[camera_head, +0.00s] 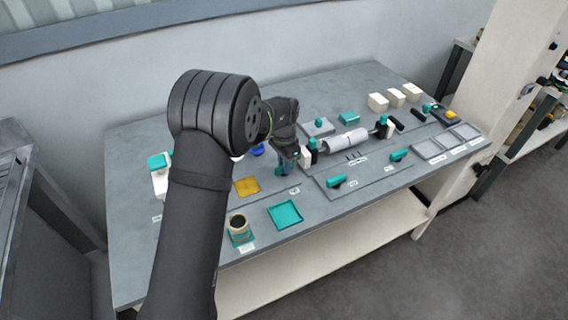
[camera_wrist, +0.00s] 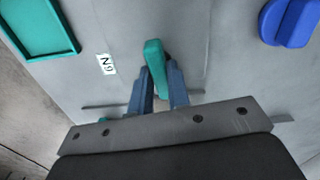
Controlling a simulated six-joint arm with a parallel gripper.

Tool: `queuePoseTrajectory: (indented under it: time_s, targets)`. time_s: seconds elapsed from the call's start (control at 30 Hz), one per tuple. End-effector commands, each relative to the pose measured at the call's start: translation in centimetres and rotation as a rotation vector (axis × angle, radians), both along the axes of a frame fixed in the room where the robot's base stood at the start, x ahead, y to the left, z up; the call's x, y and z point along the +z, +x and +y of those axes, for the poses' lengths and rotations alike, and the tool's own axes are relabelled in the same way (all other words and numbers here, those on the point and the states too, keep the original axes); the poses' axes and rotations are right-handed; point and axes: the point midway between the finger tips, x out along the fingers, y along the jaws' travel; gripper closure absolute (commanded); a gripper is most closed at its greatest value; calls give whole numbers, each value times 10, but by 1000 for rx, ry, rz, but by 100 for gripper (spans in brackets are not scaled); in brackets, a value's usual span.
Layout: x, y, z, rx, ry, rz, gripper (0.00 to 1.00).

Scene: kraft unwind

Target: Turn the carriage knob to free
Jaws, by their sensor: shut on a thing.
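In the wrist view, a narrow teal knob (camera_wrist: 153,57) stands up from the grey panel between the two blue-grey fingers of my gripper (camera_wrist: 160,80). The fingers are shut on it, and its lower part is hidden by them. A small white label (camera_wrist: 106,64) lies on the panel beside it, with marks I cannot read surely. In the head view my gripper (camera_head: 281,170) is low at the bench, left of the roller (camera_head: 345,140). The knob it holds is mostly hidden there, and I cannot make out its setting.
A teal square tray (camera_head: 285,214) and a yellow pad (camera_head: 246,186) lie near the grasp. A blue knob (camera_wrist: 290,22) stands to the right in the wrist view. A dark-rimmed cup (camera_head: 238,225) stands near the bench's (camera_head: 130,240) front edge. Teal handles (camera_head: 337,181) sit on the front panel.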

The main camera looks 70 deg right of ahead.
Motion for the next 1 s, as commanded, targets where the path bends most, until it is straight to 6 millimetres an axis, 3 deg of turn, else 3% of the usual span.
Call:
queuePoseTrajectory:
  time_s: [0.7, 0.73, 0.83, 1.0]
  targets:
    - [1, -1, -1, -81, -4, 1, 100]
    - [1, -1, -1, -81, -4, 1, 82]
    - [1, -1, -1, -80, -4, 0, 62]
    - [0, 0, -1, -80, -2, 0, 62]
